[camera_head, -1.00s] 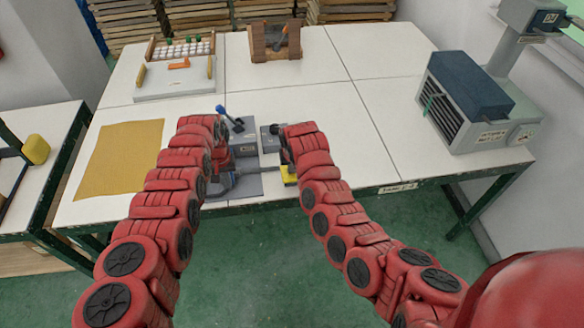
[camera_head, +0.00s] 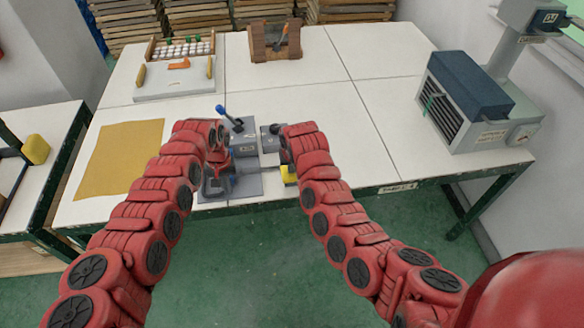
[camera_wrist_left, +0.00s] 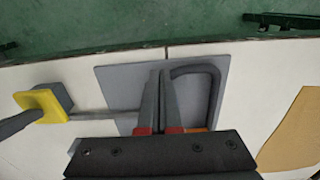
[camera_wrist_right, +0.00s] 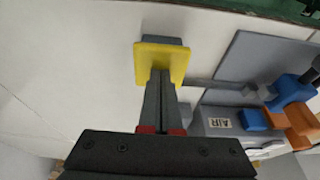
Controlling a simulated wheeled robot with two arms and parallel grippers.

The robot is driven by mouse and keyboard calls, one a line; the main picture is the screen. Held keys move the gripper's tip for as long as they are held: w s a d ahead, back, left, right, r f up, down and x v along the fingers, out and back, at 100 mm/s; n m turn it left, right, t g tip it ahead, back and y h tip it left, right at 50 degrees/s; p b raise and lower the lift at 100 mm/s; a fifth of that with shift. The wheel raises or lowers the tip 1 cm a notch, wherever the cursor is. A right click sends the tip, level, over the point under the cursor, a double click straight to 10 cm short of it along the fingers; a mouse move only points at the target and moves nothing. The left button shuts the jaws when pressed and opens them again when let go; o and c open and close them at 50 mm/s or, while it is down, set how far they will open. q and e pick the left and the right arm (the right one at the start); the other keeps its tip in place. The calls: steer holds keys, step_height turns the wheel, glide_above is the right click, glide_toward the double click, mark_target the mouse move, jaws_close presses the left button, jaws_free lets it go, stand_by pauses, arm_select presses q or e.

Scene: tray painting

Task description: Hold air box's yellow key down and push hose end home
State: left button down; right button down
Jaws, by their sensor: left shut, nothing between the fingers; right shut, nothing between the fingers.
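The grey air box (camera_head: 243,147) stands on a grey plate (camera_head: 248,187) at the table's front edge; its AIR label (camera_wrist_right: 220,123) shows in the right wrist view. The yellow key (camera_wrist_right: 174,52) is a flat plate on a grey block. My right gripper (camera_wrist_right: 160,74) is shut and empty, its fingertips overlapping the key's face; whether they press it is unclear. A dark bent hose (camera_wrist_left: 214,88) lies on the plate. My left gripper (camera_wrist_left: 161,74) is shut and empty, over the plate beside the hose bend. The hose end is not clearly visible.
A blue-knobbed lever (camera_head: 221,110) rises behind the air box. A tan mat (camera_head: 118,158) lies to the left. A grey machine with a dark blue top (camera_head: 465,85) stands at the right. The table's middle right is clear.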

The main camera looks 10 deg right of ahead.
steer(key=shift+s+f, duration=0.1)
arm_select(q)
step_height(320, 180, up, 9)
steer(key=shift+f, duration=0.2)
